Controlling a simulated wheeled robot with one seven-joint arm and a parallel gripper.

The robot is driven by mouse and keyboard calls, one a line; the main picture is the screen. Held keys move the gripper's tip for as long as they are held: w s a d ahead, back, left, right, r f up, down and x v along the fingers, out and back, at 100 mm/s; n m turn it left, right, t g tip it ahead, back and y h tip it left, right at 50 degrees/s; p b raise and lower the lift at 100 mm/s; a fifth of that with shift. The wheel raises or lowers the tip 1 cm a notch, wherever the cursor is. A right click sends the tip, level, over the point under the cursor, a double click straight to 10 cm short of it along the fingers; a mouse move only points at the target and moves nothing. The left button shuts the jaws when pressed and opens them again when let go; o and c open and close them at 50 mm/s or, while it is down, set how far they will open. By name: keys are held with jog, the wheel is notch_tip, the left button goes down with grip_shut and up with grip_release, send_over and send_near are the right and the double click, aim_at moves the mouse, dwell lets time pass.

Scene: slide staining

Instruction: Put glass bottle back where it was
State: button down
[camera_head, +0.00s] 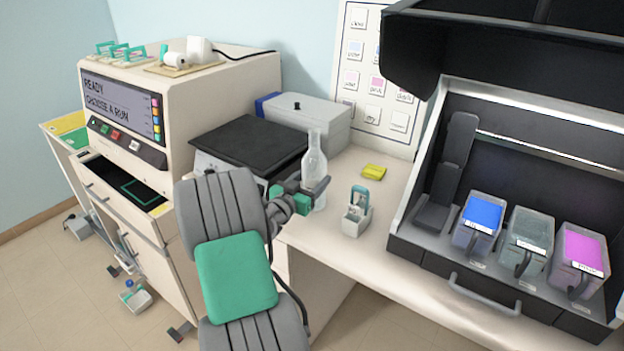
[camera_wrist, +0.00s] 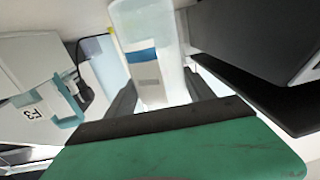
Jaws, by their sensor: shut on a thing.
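The clear glass bottle (camera_head: 314,165) stands upright at the front of the bench, in the middle of the head view. My gripper (camera_head: 306,192) is shut on its lower body. In the wrist view the bottle (camera_wrist: 148,45) fills the top middle, pale and translucent with a blue band, between the two dark fingers of my gripper (camera_wrist: 160,98). My gripper and arm partly hide the bottle's base, so I cannot tell whether it touches the bench.
A small white holder with a teal handle (camera_head: 357,212) stands close right of the bottle. A yellow pad (camera_head: 373,172) lies behind it. A black-topped device (camera_head: 250,142) is at left. A hood with blue (camera_head: 481,216), grey and magenta containers is at right. Bare bench (camera_head: 392,180) lies between.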

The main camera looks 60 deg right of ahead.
jog(key=shift+c, duration=1.8)
grip_release()
jog(key=shift+f, duration=0.1)
jog(key=shift+r+p, duration=0.3)
jog(key=w+a+b, duration=0.1)
jog(key=a+b, duration=0.2)
jog(key=a, duration=0.9)
jog(key=w+a+f+n+t+y, duration=0.25)
jog(key=w+a+f+y, duration=0.2)
jog(key=a, duration=0.35)
jog(key=w+a+f+n+t+y, duration=0.1)
jog(key=w+a+f+n+y, duration=0.3)
jog(key=a, duration=0.4)
jog(key=s+a+n+y, duration=0.2)
jog(key=a+n+y, duration=0.2)
jog(key=a, duration=1)
jog(key=s+a+n+y, duration=0.2)
jog(key=a+n+y, duration=0.3)
jog(key=a, duration=0.9)
jog(key=n, duration=0.3)
jog(key=shift+s+a, duration=0.25)
jog(key=shift+s, duration=0.1)
